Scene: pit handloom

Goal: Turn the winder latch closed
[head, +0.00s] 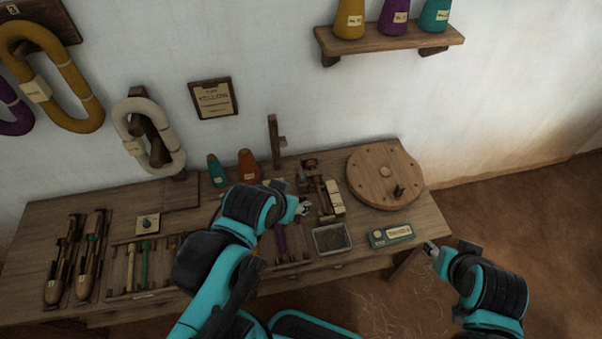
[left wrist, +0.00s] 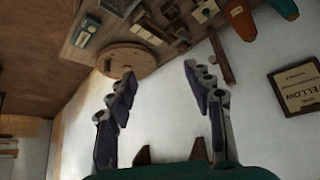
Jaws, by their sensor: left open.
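A wooden winder (head: 322,192) with a pale block stands on the bench right of centre; I cannot pick out its latch clearly. It also seems to show upside down at the top of the left wrist view (left wrist: 148,32). My left gripper (head: 304,208) is just left of the winder in the head view, apart from it as far as I can see. In the left wrist view its two fingers (left wrist: 158,78) are spread with nothing between them. My right gripper (head: 431,248) is beyond the bench's front right edge, too small to tell its jaws.
A round wooden disc (head: 378,186) with a dark knob lies right of the winder. A grey tray (head: 332,239) and a blue box (head: 391,236) are in front. An upright post (head: 273,140) and two cones (head: 249,166) stand behind. Shuttles (head: 90,255) lie at the left.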

